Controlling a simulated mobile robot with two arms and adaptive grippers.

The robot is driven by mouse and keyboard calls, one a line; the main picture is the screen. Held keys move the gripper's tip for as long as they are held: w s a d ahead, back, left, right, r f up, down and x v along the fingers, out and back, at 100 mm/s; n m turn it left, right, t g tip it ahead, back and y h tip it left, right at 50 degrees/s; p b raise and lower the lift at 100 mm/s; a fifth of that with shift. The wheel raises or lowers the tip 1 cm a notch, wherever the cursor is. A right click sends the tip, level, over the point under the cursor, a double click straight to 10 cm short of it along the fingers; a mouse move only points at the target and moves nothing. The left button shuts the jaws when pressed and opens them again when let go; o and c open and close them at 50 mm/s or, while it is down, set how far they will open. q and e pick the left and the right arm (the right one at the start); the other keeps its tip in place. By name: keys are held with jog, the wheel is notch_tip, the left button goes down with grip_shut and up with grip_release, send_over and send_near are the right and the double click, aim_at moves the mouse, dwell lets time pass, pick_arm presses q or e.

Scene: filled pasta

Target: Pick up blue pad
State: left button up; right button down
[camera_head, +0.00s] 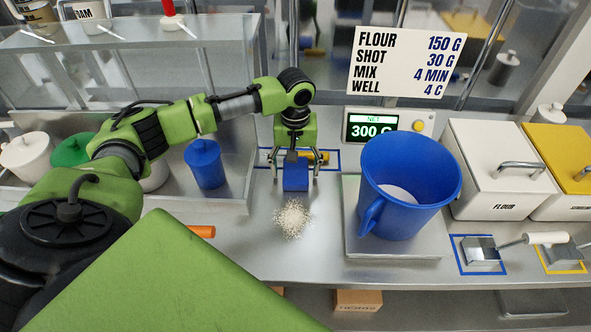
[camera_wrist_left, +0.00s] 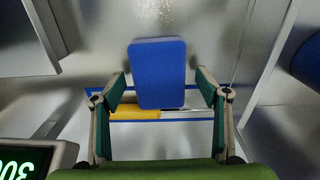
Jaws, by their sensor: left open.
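The blue pad (camera_head: 296,176) is a small rectangular block on the steel counter, in front of a yellow-handled tool. In the left wrist view the pad (camera_wrist_left: 158,72) lies in the middle, past and between the fingers. My left gripper (camera_head: 296,175) points down over the pad with its fingers spread on either side. In the left wrist view the gripper (camera_wrist_left: 160,95) is open, with a gap visible between each finger and the pad. My right gripper is not in view.
A yellow-handled tool (camera_wrist_left: 135,113) lies in a blue outline beside the pad. A pile of pale grains (camera_head: 292,219) is in front. A large blue jug (camera_head: 405,190) stands on a scale at right. A steel tray (camera_head: 235,200) with lidded pots is at left.

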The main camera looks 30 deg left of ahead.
pick_arm(q)
jog(key=shift+f, duration=0.45)
jog(key=c, duration=1.2)
jog(key=shift+r, duration=0.1)
jog(key=shift+w+r+b, duration=0.1)
jog(key=shift+r+b, duration=0.3)
jog(key=shift+r, duration=0.15)
jog(key=s+d+r, duration=0.1)
jog(key=r, duration=0.1)
jog(key=s+d+r+b, duration=0.1)
jog(key=r, duration=0.2)
jog(key=s+d+r+b, duration=0.1)
jog(key=d+r, duration=0.1)
jog(key=shift+s+r, duration=0.25)
jog(key=shift+r, duration=0.1)
jog(key=s+d+r, duration=0.1)
jog(key=s+d, duration=0.1)
jog(key=s+d+r, duration=0.1)
jog(key=s+d, duration=0.1)
jog(key=s+d+r, duration=0.2)
jog(key=shift+s+d+b, duration=0.15)
jog(key=shift+b, duration=0.15)
jog(key=shift+o, duration=0.7)
